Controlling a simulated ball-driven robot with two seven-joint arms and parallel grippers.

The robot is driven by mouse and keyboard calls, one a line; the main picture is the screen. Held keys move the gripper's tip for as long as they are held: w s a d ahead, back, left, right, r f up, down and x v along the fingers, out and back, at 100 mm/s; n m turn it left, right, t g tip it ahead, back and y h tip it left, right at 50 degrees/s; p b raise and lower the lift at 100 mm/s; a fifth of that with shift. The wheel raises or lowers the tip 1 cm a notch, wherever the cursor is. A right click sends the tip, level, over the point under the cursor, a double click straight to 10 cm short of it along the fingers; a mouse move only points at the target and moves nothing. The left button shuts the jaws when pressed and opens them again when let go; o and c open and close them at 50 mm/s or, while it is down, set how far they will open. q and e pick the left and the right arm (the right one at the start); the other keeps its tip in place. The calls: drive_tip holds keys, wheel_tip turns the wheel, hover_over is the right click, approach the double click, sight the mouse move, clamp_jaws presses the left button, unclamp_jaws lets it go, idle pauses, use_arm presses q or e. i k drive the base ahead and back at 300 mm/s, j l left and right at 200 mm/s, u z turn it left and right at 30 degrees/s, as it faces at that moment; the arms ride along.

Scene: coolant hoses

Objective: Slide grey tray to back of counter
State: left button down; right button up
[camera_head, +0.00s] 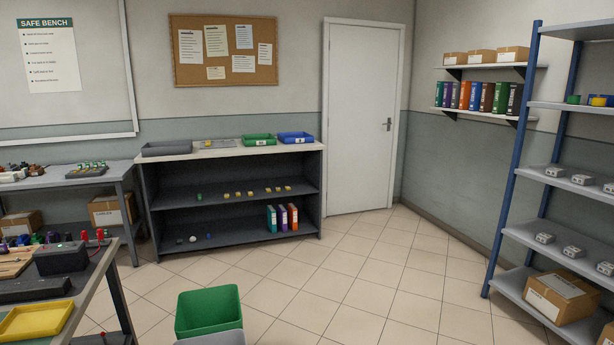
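A dark grey tray (167,148) sits on the left end of the light counter top (229,153), which caps a dark shelf unit against the back wall. A flatter grey item with a bit of yellow (218,143) lies to its right. It is too small to tell what it is. A green tray (259,140) and a blue tray (295,138) stand further right on the same counter. Neither of my grippers shows in the head view.
A green bin (208,311) stands on the floor in front. A workbench with a yellow tray (36,320) is at the near left, and another bench (122,172) adjoins the counter's left. Blue-framed shelving (513,160) is at the right. The tiled floor (370,270) between is clear.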

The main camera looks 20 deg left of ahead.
sight(168, 148)
drive_tip(key=i+l+z, duration=0.4)
drive_tip(key=i+l, duration=0.15)
drive_tip(key=i, duration=0.15)
drive_tip(key=i+l+u, duration=0.25)
drive_tip(key=i, duration=0.25)
drive_tip(key=i+l+u, duration=0.2)
drive_tip(key=i, duration=0.3)
drive_tip(key=i+j+u, duration=0.15)
drive_tip(key=i+u, duration=0.35)
drive_tip(key=i+l+u, duration=0.1)
drive_tip(key=i+u, duration=0.4)
drive_tip(key=i+l+u, duration=0.15)
drive_tip(key=i, duration=2.05)
drive_tip(key=i+j+u, duration=0.1)
drive_tip(key=i+u, duration=0.25)
drive_tip(key=i, duration=0.3)
drive_tip(key=i+u, duration=0.35)
drive_tip(key=i, duration=0.25)
drive_tip(key=i+j+u, duration=0.25)
drive_tip(key=i+j, duration=0.5)
drive_tip(key=i, duration=0.1)
